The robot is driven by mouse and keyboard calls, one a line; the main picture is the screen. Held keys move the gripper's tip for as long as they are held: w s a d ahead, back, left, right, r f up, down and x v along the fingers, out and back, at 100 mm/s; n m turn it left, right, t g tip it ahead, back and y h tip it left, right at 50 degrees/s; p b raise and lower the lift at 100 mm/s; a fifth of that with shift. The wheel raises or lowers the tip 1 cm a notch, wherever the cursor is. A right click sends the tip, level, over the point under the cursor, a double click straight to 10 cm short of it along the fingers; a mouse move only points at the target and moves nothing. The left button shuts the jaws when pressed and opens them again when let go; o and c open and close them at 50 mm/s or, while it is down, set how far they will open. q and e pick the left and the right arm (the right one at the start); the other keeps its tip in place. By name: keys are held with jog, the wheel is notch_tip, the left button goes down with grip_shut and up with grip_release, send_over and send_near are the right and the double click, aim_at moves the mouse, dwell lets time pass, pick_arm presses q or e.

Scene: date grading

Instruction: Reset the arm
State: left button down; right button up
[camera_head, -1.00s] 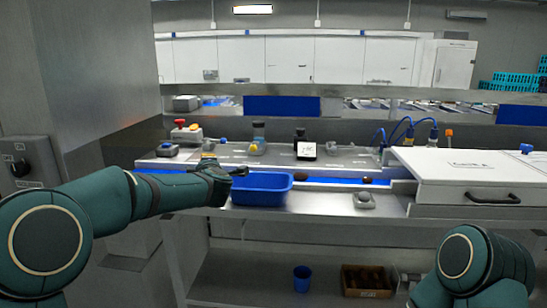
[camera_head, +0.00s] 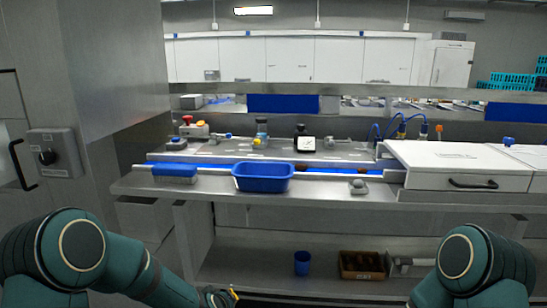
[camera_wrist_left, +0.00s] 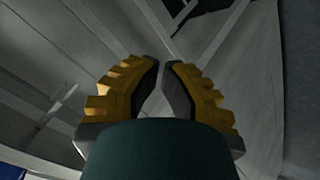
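My left arm (camera_head: 140,273) hangs low at the bottom of the head view, in front of the workbench. My left gripper (camera_head: 232,295) is below the bench front at the bottom edge of that view.
A blue tray (camera_head: 262,185) stands on the bench's front ledge, with a blue-topped brush-like block (camera_head: 174,174) to its left. A grey knob-like device (camera_head: 359,187) and a white lidded box (camera_head: 455,178) are to the right. A blue cup (camera_head: 302,263) and brown-filled crate (camera_head: 362,265) sit on the lower shelf.

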pick_arm(q)
jog(key=s+d+f+m+g+h, duration=0.1)
jog(key=s+f+m+g, duration=0.2)
jog(key=s, duration=1)
jog(key=s+d+f+m+g+h, duration=0.1)
jog(key=s+d+f+m+g, duration=0.1)
jog(key=s+f, duration=0.7)
jog(key=s+m+g, duration=0.1)
jog(key=s+g, duration=0.1)
jog(key=s, duration=0.2)
jog(key=shift+f+g+h, duration=0.2)
jog(key=shift+g+h, duration=0.1)
